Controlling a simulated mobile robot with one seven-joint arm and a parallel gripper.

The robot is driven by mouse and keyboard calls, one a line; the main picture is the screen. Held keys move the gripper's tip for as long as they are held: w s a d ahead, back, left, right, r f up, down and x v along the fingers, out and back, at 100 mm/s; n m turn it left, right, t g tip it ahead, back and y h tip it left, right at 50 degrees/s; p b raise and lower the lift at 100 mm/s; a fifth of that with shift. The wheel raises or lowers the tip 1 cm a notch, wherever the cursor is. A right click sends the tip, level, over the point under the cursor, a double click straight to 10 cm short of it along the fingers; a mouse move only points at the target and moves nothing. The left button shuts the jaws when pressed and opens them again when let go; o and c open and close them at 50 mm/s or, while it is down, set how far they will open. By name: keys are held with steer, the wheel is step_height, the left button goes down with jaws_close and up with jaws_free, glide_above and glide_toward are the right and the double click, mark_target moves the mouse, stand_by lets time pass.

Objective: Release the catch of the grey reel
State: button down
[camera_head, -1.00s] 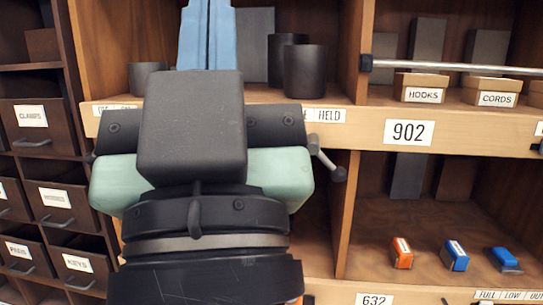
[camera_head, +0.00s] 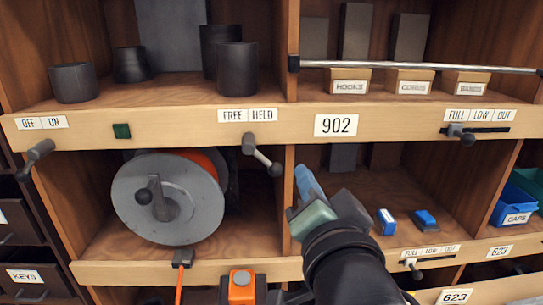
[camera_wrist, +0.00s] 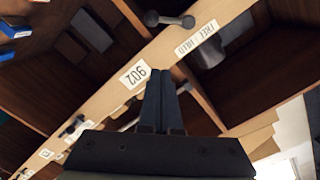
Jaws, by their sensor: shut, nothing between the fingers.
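The grey reel (camera_head: 190,222) sits in the left lower bay, a round disc with a dark crank and orange cord behind it. A lever (camera_head: 262,155) hangs from the shelf edge under the FREE / HELD label (camera_head: 248,115). Its dark knob points down and right, on the HELD side. The lever also shows at the top of the wrist view (camera_wrist: 170,20). My gripper (camera_head: 304,178) is shut and empty, right of the lever and apart from it. Its blue fingers (camera_wrist: 166,85) point towards the shelf edge in the wrist view. The reel is not recognisable there.
An upright divider (camera_head: 287,200) stands between the reel's bay and my gripper. An OFF / ON lever (camera_head: 36,158) and a FULL / LOW / OUT lever (camera_head: 460,133) stick out from the same shelf edge. Blue boxes (camera_head: 426,220) lie in the right bay. An orange block (camera_head: 242,287) stands below.

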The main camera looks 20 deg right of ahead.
mark_target(275, 166)
steer(key=shift+w, duration=0.1)
steer(key=w+f+p, duration=0.1)
steer(key=w, duration=0.2)
steer(key=w+f+p, duration=0.1)
steer(key=w+p, duration=0.1)
steer(key=w, duration=0.2)
steer(key=w+f+p, duration=0.1)
steer(key=w, duration=0.3)
steer(key=shift+p, duration=0.3)
steer(key=shift+w, duration=0.1)
steer(key=shift+w+a+f, duration=0.1)
steer(key=shift+s+m, duration=0.2)
steer(key=shift+m, duration=0.2)
steer(key=shift+f+b, duration=0.1)
steer(key=shift+b, duration=0.2)
